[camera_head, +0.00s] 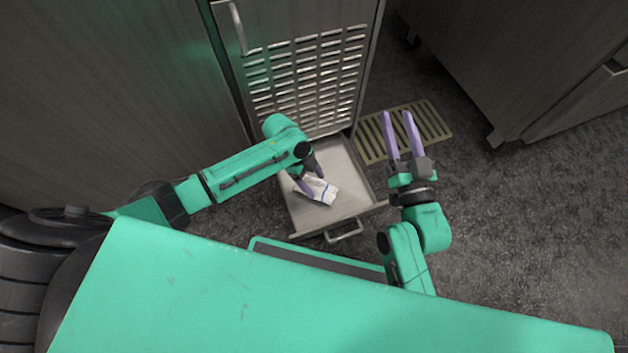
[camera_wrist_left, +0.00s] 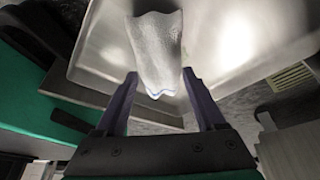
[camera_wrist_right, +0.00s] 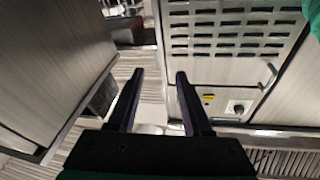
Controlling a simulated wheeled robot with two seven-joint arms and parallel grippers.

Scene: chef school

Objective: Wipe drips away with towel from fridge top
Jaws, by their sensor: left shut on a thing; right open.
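A white towel (camera_head: 318,189) with a blue stripe is at the open drawer (camera_head: 345,163) low in the cabinet. My left gripper (camera_head: 306,188) is over the drawer and shut on the towel. In the left wrist view the towel (camera_wrist_left: 158,52) sits between the fingers of my left gripper (camera_wrist_left: 160,92), with the drawer's pale metal walls around it. My right gripper (camera_head: 397,116) is open and empty, to the right of the drawer. It also shows open in the right wrist view (camera_wrist_right: 158,80). The fridge top and any drips cannot be made out.
A cabinet door with slotted vents (camera_head: 305,75) and a handle (camera_head: 238,28) stands behind the drawer. The drawer's front handle (camera_head: 344,233) faces me. A slatted floor grate (camera_head: 435,122) lies to the right. Another cabinet (camera_head: 520,60) is at the upper right. Floor between is clear.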

